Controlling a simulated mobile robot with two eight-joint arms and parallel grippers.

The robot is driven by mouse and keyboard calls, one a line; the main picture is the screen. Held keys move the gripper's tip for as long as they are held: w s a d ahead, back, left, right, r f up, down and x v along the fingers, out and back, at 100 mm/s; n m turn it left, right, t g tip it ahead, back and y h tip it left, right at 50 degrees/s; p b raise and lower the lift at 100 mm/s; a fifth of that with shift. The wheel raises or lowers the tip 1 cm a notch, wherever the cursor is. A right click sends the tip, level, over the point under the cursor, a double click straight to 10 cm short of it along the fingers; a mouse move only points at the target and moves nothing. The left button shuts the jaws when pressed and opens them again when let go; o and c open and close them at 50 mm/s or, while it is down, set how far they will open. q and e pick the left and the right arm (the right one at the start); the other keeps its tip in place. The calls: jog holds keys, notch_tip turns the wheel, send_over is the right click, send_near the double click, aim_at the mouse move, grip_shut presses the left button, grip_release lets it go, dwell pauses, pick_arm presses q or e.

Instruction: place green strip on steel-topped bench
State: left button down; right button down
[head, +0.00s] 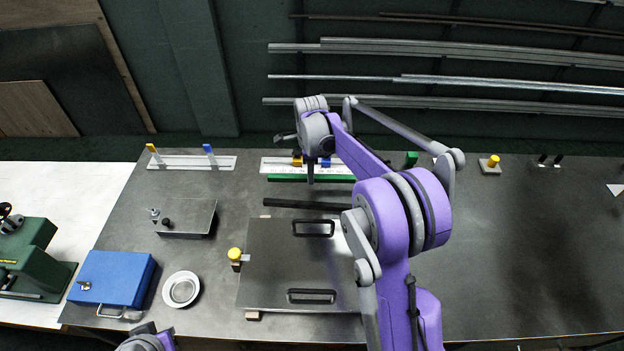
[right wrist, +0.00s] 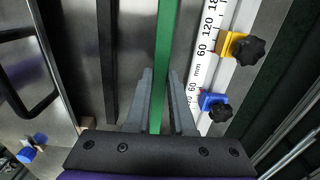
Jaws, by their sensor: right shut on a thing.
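The green strip (head: 283,178) is long and thin and runs left to right along the near side of a white millimetre scale. My right gripper (head: 311,180) points down at it, with its arm reaching in from the lower right. In the right wrist view the green strip (right wrist: 162,75) passes between the two grey fingers of my right gripper (right wrist: 160,105), which are shut on it. I cannot tell whether the strip touches the surface below. The dark steel-topped bench (head: 510,240) fills the middle and right. Only a piece of my left arm shows at the bottom edge.
The scale (right wrist: 203,60) carries yellow and blue clamps with black knobs. A black bar (head: 295,205) and a steel plate with handles (head: 270,265) lie nearer. A blue box (head: 112,278), a round dish (head: 181,289) and a small plate (head: 188,215) stand left. The bench's right side is largely clear.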

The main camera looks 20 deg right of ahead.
jog(key=shift+f, duration=1.55)
jog(key=c, duration=0.8)
grip_release()
jog(key=shift+r, duration=0.1)
notch_tip(320, 180, up, 12)
jog(key=s+a+n+t, duration=0.1)
jog(key=s+a+n, duration=0.1)
jog(key=s+n, duration=0.2)
jog(key=s+a+r+n+t, duration=0.1)
jog(key=s+a+n, duration=0.1)
jog(key=s+n, duration=0.2)
jog(key=s+a+r+n+t, duration=0.1)
jog(key=s+n, duration=0.3)
jog(key=s, duration=0.4)
jog(key=shift+a+r+n, duration=0.2)
jog(key=shift+a+n, duration=0.1)
jog(key=shift+a, duration=0.25)
jog(key=s+a+f+n+t, duration=0.1)
jog(key=s+f+n, duration=0.1)
jog(key=s+n, duration=0.1)
jog(key=s+f+n+t, duration=0.1)
jog(key=s+f+n, duration=0.1)
jog(key=s+n, duration=0.2)
jog(key=s+a+f+n, duration=0.1)
jog(key=s+f+n, duration=0.2)
jog(key=s, duration=0.2)
jog(key=shift+s+a+n+t, duration=0.3)
jog(key=shift+s+a+t, duration=0.05)
jog(key=shift+s+t, duration=0.05)
